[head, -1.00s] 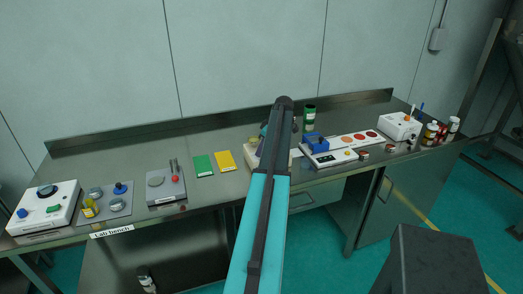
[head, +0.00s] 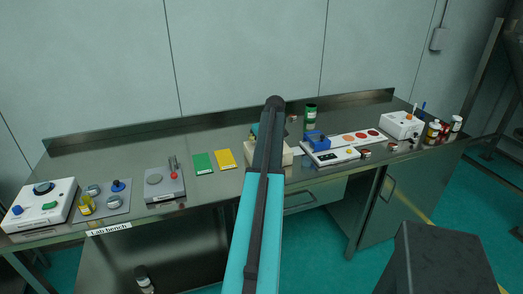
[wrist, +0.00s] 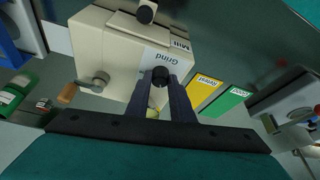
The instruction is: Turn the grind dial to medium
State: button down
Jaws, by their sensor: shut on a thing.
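The mill, a cream box (wrist: 108,58), appears upside down in the wrist view with "Mill" and "Grind" labels. The grind dial, a small black knob (wrist: 160,73), sits beside the "Grind" label. My gripper (wrist: 161,84) is shut on this dial, with one dark finger on each side of it. I cannot read the dial's setting or any marks around it. In the head view the mill (head: 288,157) stands mid-bench, largely hidden behind my arm, and my gripper is hidden there too.
A crank with a wooden handle (wrist: 67,94) sticks out from the mill. Green (head: 203,163) and yellow (head: 225,159) cards lie left of the mill. A scale (head: 334,158) with a blue item stands to its right. A dark green jar (head: 310,111) stands behind the scale.

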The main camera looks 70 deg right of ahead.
jog(key=m, duration=0.2)
jog(key=m+g+h+b, duration=0.1)
jog(key=m, duration=0.2)
jog(key=shift+g, duration=0.3)
jog(key=shift+m, duration=0.3)
jog(key=c, duration=1.6)
grip_release()
jog(key=shift+o, duration=0.2)
jog(key=shift+w, duration=0.1)
jog(key=shift+v, duration=0.75)
jog(key=b+v, duration=0.3)
jog(key=v, duration=0.9)
jog(key=shift+a, duration=0.25)
jog(key=shift+r, duration=0.2)
